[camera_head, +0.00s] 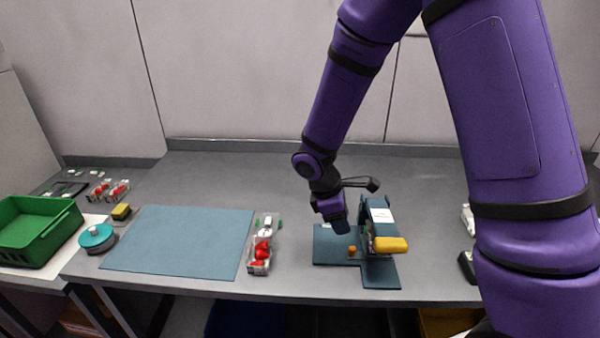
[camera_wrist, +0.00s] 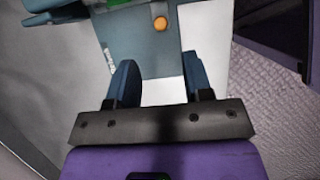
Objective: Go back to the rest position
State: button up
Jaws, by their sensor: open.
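My purple arm reaches in from the upper right of the head view. My gripper (camera_head: 338,222) hangs just left of a dark teal device (camera_head: 376,215) with a yellow handle (camera_head: 391,244) on a flat base. In the wrist view my gripper (camera_wrist: 160,82) has its two dark fingers apart, with nothing between them. An orange knob (camera_wrist: 160,23) on the device shows beyond the fingertips; it also shows in the head view (camera_head: 352,250). Whether the fingers touch the device cannot be told.
A clear punnet with red berries (camera_head: 259,258) stands left of the device. A blue-grey mat (camera_head: 180,241), a teal round tub (camera_head: 96,238), a yellow sponge-like block (camera_head: 121,212) and a green crate (camera_head: 70,228) lie further left. The back of the grey table (camera_head: 230,170) is clear.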

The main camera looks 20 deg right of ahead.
jog(key=s+d+r+m+t+y, duration=0.1)
jog(key=s+d+r+m, duration=0.2)
jog(key=r, duration=0.6)
jog(key=s+d+r+m+t+y, duration=0.1)
jog(key=s+d+r+m+t, duration=0.2)
jog(key=r, duration=0.7)
jog(key=s+r+m+t+y, duration=0.2)
jog(key=s+r+m, duration=0.6)
jog(key=s, duration=0.7)
jog(key=shift+d+r+t, duration=0.2)
jog(key=shift+r+t, duration=0.2)
jog(key=shift+r, duration=0.75)
jog(key=shift+w, duration=0.1)
